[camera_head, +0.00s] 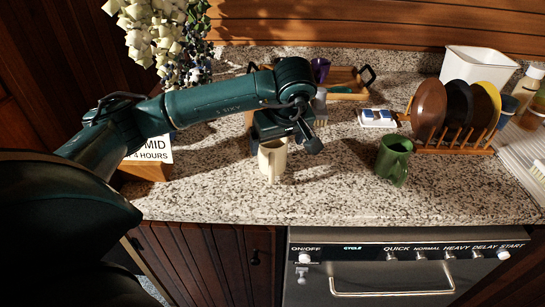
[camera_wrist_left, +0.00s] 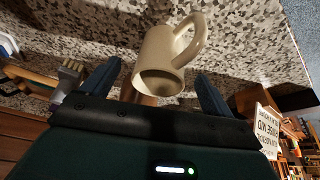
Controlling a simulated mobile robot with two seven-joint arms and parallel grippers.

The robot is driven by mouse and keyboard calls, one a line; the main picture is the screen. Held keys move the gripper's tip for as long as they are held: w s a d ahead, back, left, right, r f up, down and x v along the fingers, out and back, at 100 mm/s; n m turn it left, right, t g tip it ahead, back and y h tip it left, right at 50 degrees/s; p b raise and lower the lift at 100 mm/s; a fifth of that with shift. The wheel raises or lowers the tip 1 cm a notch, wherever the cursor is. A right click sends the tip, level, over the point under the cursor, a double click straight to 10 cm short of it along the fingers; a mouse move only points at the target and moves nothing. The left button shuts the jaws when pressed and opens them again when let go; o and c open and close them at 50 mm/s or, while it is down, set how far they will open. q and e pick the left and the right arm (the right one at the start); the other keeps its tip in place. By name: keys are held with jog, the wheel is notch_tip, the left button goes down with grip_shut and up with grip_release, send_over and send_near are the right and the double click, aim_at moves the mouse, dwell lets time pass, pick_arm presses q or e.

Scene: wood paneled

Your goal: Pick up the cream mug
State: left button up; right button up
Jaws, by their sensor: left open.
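The cream mug (camera_head: 272,160) stands on the speckled counter below my left gripper (camera_head: 284,131), near the counter's front edge. My left arm comes in from the left and hides part of the mug's top. In the left wrist view, the mug (camera_wrist_left: 163,62) lies ahead of and between the open fingers of the gripper (camera_wrist_left: 155,88), with its handle toward the upper right. I cannot tell whether the fingers touch the mug. My right gripper does not show.
A green mug (camera_head: 393,158) stands to the right on the counter. A rack of plates (camera_head: 450,148), a white bin (camera_head: 478,66) and a wooden tray (camera_head: 345,77) are farther back. A flowering plant (camera_head: 160,35) and a sign (camera_head: 157,150) stand left. Counter between the mugs is clear.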

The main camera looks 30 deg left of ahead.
pick_arm(q)
jog(key=x, duration=0.3)
jog(key=p+x, duration=0.1)
jog(key=x, duration=0.2)
jog(key=shift+s+f, duration=0.15)
jog(key=shift+f, duration=0.2)
jog(key=c, duration=1.2)
